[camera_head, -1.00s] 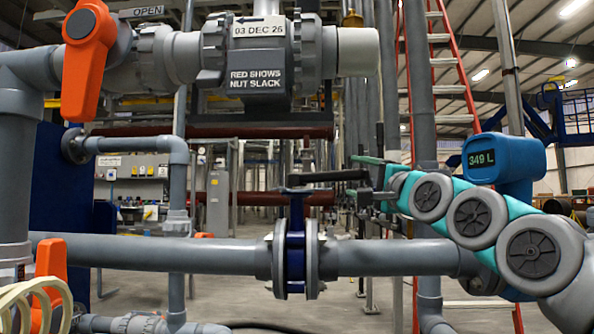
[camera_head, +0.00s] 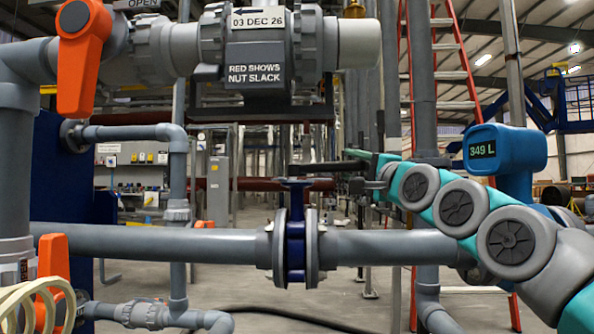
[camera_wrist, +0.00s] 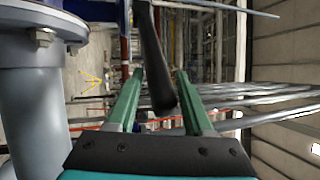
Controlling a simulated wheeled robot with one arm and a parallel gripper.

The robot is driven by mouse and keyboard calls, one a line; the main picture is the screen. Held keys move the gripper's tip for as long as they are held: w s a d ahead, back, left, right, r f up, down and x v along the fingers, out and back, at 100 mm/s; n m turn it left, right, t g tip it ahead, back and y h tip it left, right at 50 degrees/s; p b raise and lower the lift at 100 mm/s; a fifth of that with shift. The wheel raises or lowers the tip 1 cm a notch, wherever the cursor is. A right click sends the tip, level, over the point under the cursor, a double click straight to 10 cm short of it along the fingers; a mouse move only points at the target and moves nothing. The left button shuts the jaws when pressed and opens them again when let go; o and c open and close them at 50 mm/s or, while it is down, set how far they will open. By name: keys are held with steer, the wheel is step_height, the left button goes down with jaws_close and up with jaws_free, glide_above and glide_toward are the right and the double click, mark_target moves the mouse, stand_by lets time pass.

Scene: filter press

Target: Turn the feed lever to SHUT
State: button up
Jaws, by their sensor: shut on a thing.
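The feed lever is a black bar (camera_head: 318,168) on top of a blue valve body (camera_head: 295,235). This body sits between two grey flanges in the horizontal grey pipe. In the head view the lever reaches right from the valve top towards my gripper (camera_head: 368,165), which comes in from the right. In the wrist view the lever (camera_wrist: 153,60) runs down between the two green fingers of my gripper (camera_wrist: 160,75), which is shut on its free end part. No OPEN or SHUT mark for this lever is readable.
An orange handle (camera_head: 83,60) hangs on the upper pipe at left, and another orange handle (camera_head: 53,275) is at lower left. A blue meter (camera_head: 505,150) reading 349 L stands behind my arm. A red ladder (camera_head: 455,110) is at the back. A grey flanged pipe (camera_wrist: 40,95) is close at left in the wrist view.

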steer(key=p, duration=0.3)
steer(key=shift+r, duration=0.2)
steer(key=shift+c, duration=0.3)
steer(key=shift+a+f, duration=0.15)
steer(key=shift+f, duration=0.2)
steer(key=shift+s+a+f+b, duration=0.1)
steer(key=shift+s+a+b, duration=0.45)
steer(key=shift+b, duration=0.25)
steer(key=s+a+b, duration=0.3)
steer(key=a+b, duration=0.2)
steer(key=a, duration=0.1)
steer(key=shift+s+a, duration=0.15)
steer(key=shift+s, duration=0.15)
steer(key=shift+s+a+b, duration=0.1)
steer(key=shift+a+b, duration=0.3)
steer(key=shift+a, duration=0.25)
jaws_close()
steer(key=shift+s+a+r+b, duration=0.15)
steer(key=shift+a+b, duration=0.4)
steer(key=shift+a, duration=0.65)
steer(key=shift+s+a+r+b, duration=0.1)
steer(key=shift+a+b, duration=0.45)
steer(key=shift+a, duration=0.6)
